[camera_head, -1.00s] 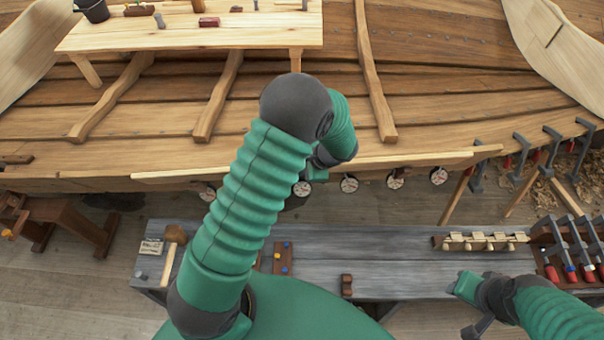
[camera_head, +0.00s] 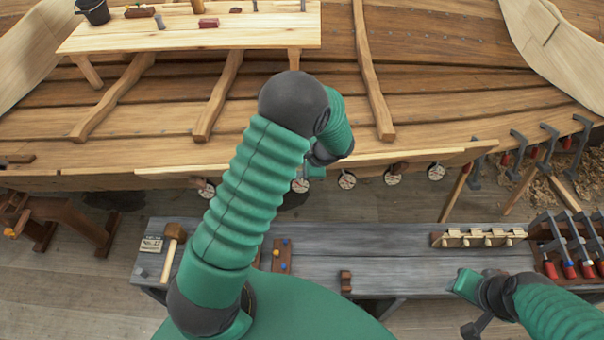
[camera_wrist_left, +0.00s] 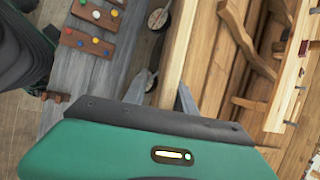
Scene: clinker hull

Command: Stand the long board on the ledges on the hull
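The long board (camera_head: 420,162) is a light plank lying along the hull's lower edge, its right end higher in the picture than its left. Several round pale discs (camera_head: 347,181), which look like the ledge ends, show just below it. My left gripper (camera_head: 315,170) is at the board's middle, mostly hidden by my arm. In the left wrist view its two fingers (camera_wrist_left: 164,95) stand on either side of the board (camera_wrist_left: 185,50) and look closed on it. Whether the board touches the ledges is unclear. My right gripper (camera_head: 466,284) is over the bench's right part, its fingers indistinct.
The grey bench (camera_head: 400,260) below holds a mallet (camera_head: 173,245), a peg block (camera_head: 281,257), a pegged rack (camera_head: 480,238) and a clamp rack (camera_head: 570,250). Clamps (camera_head: 515,150) line the hull's right edge. A plank table (camera_head: 190,38) with tools stands on the hull. A trestle (camera_head: 60,218) is at left.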

